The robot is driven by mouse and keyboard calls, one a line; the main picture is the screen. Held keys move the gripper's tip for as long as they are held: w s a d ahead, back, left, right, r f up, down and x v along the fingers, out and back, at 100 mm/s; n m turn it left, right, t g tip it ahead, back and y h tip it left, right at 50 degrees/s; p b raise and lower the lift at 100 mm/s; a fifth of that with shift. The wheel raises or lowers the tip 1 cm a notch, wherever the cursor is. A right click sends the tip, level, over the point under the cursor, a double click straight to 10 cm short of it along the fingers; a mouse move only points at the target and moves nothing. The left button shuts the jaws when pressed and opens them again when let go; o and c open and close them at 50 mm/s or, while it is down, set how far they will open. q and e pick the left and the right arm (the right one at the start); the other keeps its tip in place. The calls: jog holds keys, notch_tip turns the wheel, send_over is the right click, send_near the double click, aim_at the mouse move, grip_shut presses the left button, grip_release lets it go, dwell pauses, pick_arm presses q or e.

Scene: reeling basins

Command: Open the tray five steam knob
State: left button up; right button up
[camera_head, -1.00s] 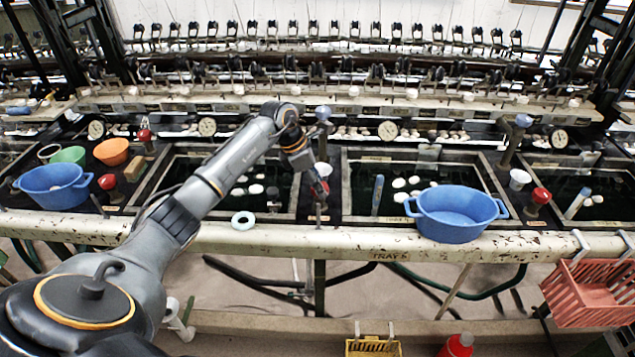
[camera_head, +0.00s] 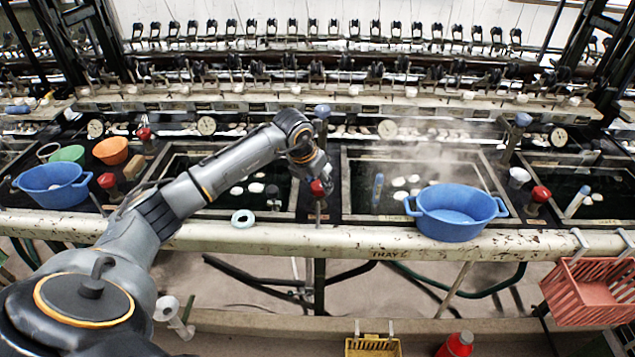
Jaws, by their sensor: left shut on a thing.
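The red steam knob (camera_head: 317,187) stands on a thin post between two basins, at the left edge of the tray five basin (camera_head: 345,205). My left gripper (camera_head: 315,178) reaches it from above and behind and is shut on it; its fingers partly cover the knob. White steam (camera_head: 445,140) hangs over the back of the tray five basin. Pale cocoons (camera_head: 408,184) float in its dark water. My right gripper is not in view.
A blue two-handled tub (camera_head: 455,215) sits on the front rim of tray five. A blue-topped knob (camera_head: 322,112) stands behind my gripper. Another red knob (camera_head: 540,195) is to the right. A white ring (camera_head: 243,218) lies on the left basin's front edge.

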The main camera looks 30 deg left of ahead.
pick_arm(q)
jog(key=n+y+b, duration=0.1)
jog(key=n, duration=0.3)
jog(key=shift+d+n+y, duration=0.1)
jog(key=shift+n+y, duration=0.2)
jog(key=shift+y, duration=0.1)
jog(key=shift+w+d+n+g+y+b, duration=0.1)
jog(key=shift+n+g+y+b, duration=0.3)
jog(key=shift+n, duration=0.75)
jog(key=shift+n+g+y+b, duration=0.2)
jog(key=shift+n+y+b, duration=0.3)
jog(key=shift+n, duration=0.65)
jog(key=o, duration=1.2)
jog(key=shift+c, duration=0.2)
jog(key=v, duration=1.2)
jog(key=shift+w, duration=0.1)
